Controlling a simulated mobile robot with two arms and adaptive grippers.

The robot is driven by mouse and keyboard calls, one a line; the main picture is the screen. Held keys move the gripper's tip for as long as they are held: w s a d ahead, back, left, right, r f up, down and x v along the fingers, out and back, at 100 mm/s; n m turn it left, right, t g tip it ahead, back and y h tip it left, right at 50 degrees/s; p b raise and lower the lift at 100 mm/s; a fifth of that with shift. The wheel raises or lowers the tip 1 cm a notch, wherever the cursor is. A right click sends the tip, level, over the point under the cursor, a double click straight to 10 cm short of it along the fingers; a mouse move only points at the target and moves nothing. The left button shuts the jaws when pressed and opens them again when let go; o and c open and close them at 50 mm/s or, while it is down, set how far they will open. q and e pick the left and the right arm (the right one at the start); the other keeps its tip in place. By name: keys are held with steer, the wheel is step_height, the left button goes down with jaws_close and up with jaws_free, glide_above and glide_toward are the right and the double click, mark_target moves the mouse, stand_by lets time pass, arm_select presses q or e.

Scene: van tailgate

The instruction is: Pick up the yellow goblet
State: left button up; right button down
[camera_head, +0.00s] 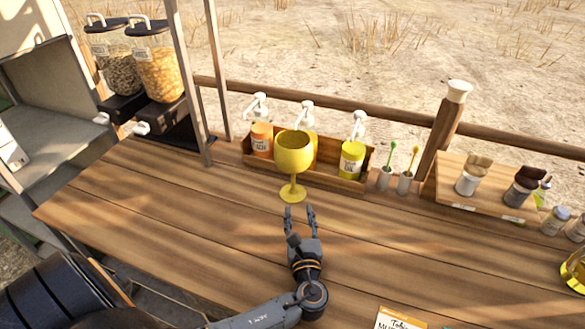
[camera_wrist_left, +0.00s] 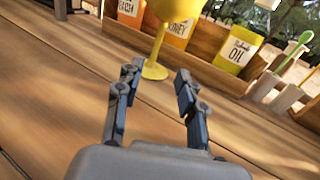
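The yellow goblet (camera_head: 293,155) stands upright on the wooden table (camera_head: 180,215), in front of a wooden bottle rack. My left gripper (camera_head: 299,209) is just on the near side of the goblet's foot, open, with its fingers pointing toward it. In the left wrist view the goblet's stem and foot (camera_wrist_left: 155,68) show beyond and between the two open fingertips (camera_wrist_left: 158,75). The goblet's top is cut off there. Nothing is between the fingers. My right gripper is not in view.
The wooden rack (camera_head: 340,186) with several pump bottles stands close behind the goblet. Cups with spoons (camera_head: 405,183) and a tray of jars (camera_head: 470,208) are to the right. Cereal dispensers (camera_head: 155,65) stand at back left. The table left of the goblet is clear.

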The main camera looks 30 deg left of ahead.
mark_target(293, 181)
arm_select(q)
steer(key=b+x, duration=0.3)
steer(key=x, duration=0.5)
steer(key=shift+w+a+f, duration=0.15)
steer(key=shift+w, duration=0.05)
steer(key=b+x, duration=0.2)
steer(key=x, duration=0.3)
steer(key=shift+s+a, duration=0.1)
steer(key=shift+s, duration=0.05)
steer(key=shift+w+a+b, duration=0.15)
steer(key=shift+w+b, duration=0.05)
steer(key=shift+b, duration=0.1)
steer(key=shift+r, duration=0.2)
jaws_close()
